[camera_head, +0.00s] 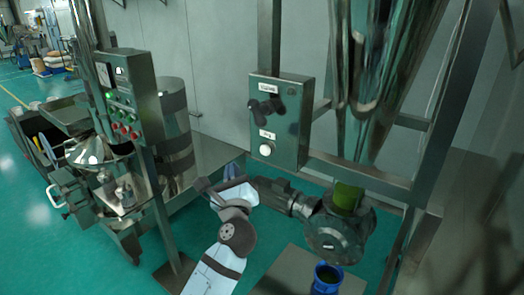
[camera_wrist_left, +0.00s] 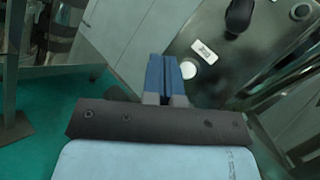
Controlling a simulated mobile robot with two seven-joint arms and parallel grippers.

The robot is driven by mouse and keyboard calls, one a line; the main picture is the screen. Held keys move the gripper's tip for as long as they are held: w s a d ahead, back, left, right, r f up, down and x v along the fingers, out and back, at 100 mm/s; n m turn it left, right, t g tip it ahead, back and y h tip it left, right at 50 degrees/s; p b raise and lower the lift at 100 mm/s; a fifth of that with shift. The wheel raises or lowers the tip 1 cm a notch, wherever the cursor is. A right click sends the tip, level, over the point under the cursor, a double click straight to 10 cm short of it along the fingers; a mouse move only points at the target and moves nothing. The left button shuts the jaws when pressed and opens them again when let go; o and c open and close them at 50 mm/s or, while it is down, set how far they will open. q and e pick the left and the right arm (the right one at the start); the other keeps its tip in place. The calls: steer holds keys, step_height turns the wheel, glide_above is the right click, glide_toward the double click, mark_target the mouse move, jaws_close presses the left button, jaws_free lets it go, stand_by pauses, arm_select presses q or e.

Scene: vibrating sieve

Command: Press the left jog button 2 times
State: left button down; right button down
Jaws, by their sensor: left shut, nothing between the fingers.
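A grey control box (camera_head: 290,125) stands on a post in the middle of the head view. Its face carries a dark knob (camera_head: 265,108) and, below a small white label, a round white button (camera_head: 265,150). In the left wrist view the white button (camera_wrist_left: 188,70) lies just beyond and right of my blue fingertips, beside the label (camera_wrist_left: 205,50). My left gripper (camera_head: 231,171) is shut and empty, below and left of the box. It also shows in the left wrist view (camera_wrist_left: 164,70). I cannot tell whether the fingertips touch the button. My right gripper is not in view.
A second control box (camera_head: 128,95) with green and red buttons stands at left, by a metal sieve machine (camera_head: 95,155). A motor and rotary valve (camera_head: 335,235) sit right of my left arm, under a steel chute (camera_head: 380,70). Green floor shows at left.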

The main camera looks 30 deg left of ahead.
mark_target(265, 150)
arm_select(q)
steer(key=w+b, duration=0.1)
steer(key=w, duration=0.7)
steer(key=shift+w+d+b, duration=0.3)
steer(key=shift+w+d, duration=0.1)
stand_by(2.0)
steer(key=shift+w, duration=0.4)
steer(key=shift+w, duration=0.5)
stand_by(0.6)
steer(key=shift+s, duration=0.1)
steer(key=shift+s+p, duration=0.4)
steer(key=shift+s, duration=0.45)
